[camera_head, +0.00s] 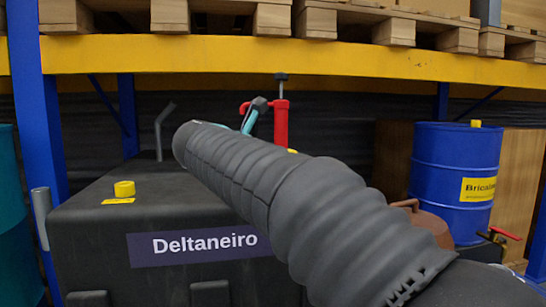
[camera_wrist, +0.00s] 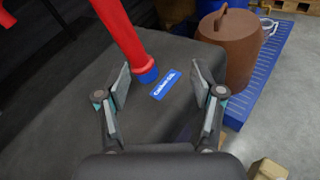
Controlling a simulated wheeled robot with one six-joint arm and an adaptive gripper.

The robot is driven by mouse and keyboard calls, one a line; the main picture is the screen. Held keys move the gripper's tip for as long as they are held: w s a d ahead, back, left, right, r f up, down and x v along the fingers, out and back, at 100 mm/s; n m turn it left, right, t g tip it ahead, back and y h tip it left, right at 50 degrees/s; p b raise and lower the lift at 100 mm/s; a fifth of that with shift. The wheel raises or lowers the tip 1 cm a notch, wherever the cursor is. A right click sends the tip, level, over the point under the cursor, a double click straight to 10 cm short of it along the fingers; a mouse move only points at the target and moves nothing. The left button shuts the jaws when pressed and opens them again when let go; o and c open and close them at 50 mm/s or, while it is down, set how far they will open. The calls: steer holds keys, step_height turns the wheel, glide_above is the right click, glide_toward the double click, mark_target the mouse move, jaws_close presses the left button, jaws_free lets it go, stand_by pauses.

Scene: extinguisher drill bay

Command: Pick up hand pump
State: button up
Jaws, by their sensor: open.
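The hand pump, a red tube (camera_head: 281,122) with a dark top knob and a red side arm, stands upright on the far part of the black tank (camera_head: 85,230) in the camera_head view. In the wrist view its red tube (camera_wrist: 122,30) slants in from the top and ends in a blue collar on the tank's top. My gripper (camera_wrist: 160,72) is open and empty, with its fingers spread either side of a blue label. The tube's lower end lies just beyond the fingertips, nearer the left one. In the camera_head view my arm hides the pump's foot and most of my gripper.
A brown lidded can (camera_wrist: 227,45) stands on a blue grated platform (camera_wrist: 262,75) right of the tank. A blue drum (camera_head: 440,165) stands at the right. A yellow shelf beam (camera_head: 350,60) with pallets crosses above. A yellow cap (camera_head: 124,188) and bent pipe (camera_head: 160,130) rise from the tank.

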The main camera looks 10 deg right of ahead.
mark_target(278, 130)
steer(key=w+a+r+n+t+h, duration=0.2)
steer(key=w+a+r+n, duration=0.1)
steer(key=w+a+r, duration=0.1)
steer(key=x, duration=0.7)
steer(key=shift+f+b, duration=0.1)
steer(key=shift+b, duration=0.2)
steer(key=shift+f+x, duration=0.2)
steer(key=shift+x, duration=2.65)
steer(key=shift+a, duration=0.1)
jaws_close()
steer(key=shift+r, duration=0.1)
